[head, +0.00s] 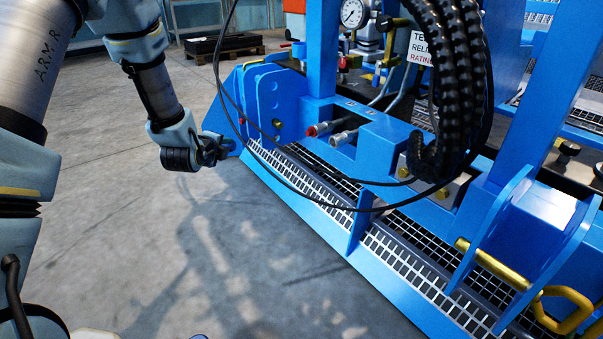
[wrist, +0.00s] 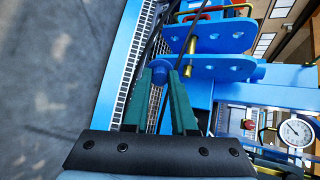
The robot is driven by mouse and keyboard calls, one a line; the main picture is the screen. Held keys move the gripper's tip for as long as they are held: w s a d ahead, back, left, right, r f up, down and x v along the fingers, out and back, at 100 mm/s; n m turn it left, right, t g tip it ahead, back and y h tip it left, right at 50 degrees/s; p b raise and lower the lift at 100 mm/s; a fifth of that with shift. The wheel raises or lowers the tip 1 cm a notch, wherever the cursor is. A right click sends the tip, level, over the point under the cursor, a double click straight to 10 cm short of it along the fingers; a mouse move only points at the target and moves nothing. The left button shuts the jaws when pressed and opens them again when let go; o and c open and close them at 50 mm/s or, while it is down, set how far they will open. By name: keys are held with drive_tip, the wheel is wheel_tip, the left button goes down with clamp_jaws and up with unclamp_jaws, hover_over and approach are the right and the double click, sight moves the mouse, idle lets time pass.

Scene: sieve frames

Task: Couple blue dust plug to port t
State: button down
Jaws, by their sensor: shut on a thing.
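My gripper (head: 222,150) is at the left end of the blue frame in the head view, just left of its upright plate. In the wrist view its two green fingers (wrist: 160,78) are closed around a small round blue piece, the blue dust plug (wrist: 160,66), at the fingertips. The plug cannot be made out in the head view. Two couplings stick out of the blue beam, one with a red end (head: 318,129) and one silver (head: 343,138), right of my gripper and apart from it. No port label is readable, so I cannot tell which is port t.
Thin black cables (head: 285,186) loop down in front of the frame. Thick black hoses (head: 455,80) hang at the right. A blue plate with holes (wrist: 215,68) stands close beyond my fingers. A grating (head: 400,255) runs along the frame's foot. Grey floor (head: 150,250) lies open at left.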

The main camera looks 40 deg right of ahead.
drive_tip(key=s+d+f+m+g+h+b, duration=0.2)
drive_tip(key=s+d+m+g+h+b, duration=0.6)
drive_tip(key=s+d+b, duration=0.5)
drive_tip(key=d+m+g+b, duration=0.1)
drive_tip(key=d+b, duration=0.2)
drive_tip(key=shift+s+f+g+h, duration=0.25)
drive_tip(key=shift+s+g+h, duration=0.1)
drive_tip(key=shift+g+h, duration=0.05)
drive_tip(key=shift+a+f+b, duration=0.15)
drive_tip(key=shift+b, duration=0.4)
drive_tip(key=shift+d+b, duration=0.75)
drive_tip(key=shift+d, duration=1.75)
drive_tip(key=shift+s+d, duration=0.1)
drive_tip(key=shift+d, duration=0.6)
drive_tip(key=shift+d+b, duration=0.3)
drive_tip(key=shift+d, duration=0.1)
drive_tip(key=shift+d, duration=0.1)
